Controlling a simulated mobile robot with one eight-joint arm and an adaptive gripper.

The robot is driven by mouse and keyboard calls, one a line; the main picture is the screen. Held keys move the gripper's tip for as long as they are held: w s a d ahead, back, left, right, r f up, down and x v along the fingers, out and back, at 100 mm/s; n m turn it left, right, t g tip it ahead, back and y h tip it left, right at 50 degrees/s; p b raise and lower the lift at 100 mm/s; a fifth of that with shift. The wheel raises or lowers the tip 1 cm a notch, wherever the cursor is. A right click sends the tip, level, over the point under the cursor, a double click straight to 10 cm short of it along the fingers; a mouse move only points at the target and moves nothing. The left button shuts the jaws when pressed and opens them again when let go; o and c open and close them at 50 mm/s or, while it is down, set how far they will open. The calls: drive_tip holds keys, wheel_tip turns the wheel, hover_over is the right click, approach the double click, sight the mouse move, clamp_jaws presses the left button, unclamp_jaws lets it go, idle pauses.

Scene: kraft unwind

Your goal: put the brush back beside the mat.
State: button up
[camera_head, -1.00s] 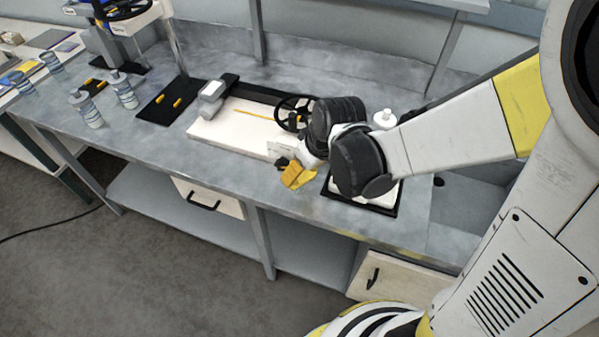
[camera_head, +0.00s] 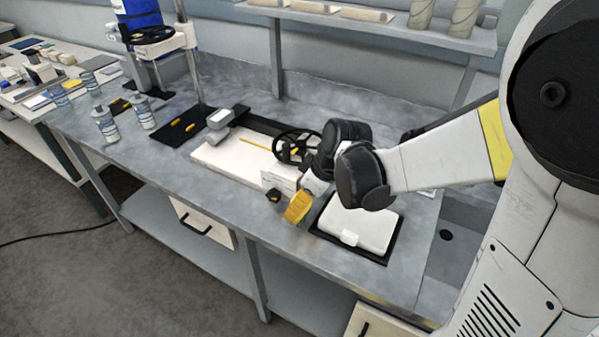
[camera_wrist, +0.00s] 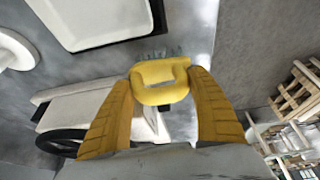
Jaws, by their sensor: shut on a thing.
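My gripper (camera_head: 297,207) is above the front part of the bench, with its yellow fingers pointing down. In the wrist view, the two ribbed fingers (camera_wrist: 160,100) close on a yellow brush (camera_wrist: 160,80), whose grey bristles point to the top of the picture. In the head view the brush is hard to tell from the yellow fingers. A black mat (camera_head: 317,231) lies under a white case (camera_head: 362,226), just right of the gripper. Its dark rim also shows in the wrist view (camera_wrist: 148,28). Another black mat (camera_head: 165,132) with yellow-handled items lies further left.
A white board (camera_head: 222,158) with a black handwheel (camera_head: 296,147) stands behind and left of the gripper. A small black object (camera_head: 273,195) sits near the bench front. Several bottles (camera_head: 106,124) stand far left. A shelf (camera_head: 375,22) hangs above the bench.

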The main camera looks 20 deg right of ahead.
drive_tip(key=shift+w+d, duration=0.45)
drive_tip(key=shift+w, duration=0.05)
drive_tip(key=w+d+b, duration=0.1)
drive_tip(key=w+d, duration=0.1)
drive_tip(key=d, duration=0.1)
drive_tip(key=shift+w, duration=0.4)
drive_tip(key=shift+w+d+f+b, duration=0.15)
drive_tip(key=shift+f+b, duration=0.3)
drive_tip(key=shift+f, duration=0.5)
drive_tip(key=o, duration=1.1)
drive_tip(key=shift+r, duration=0.2)
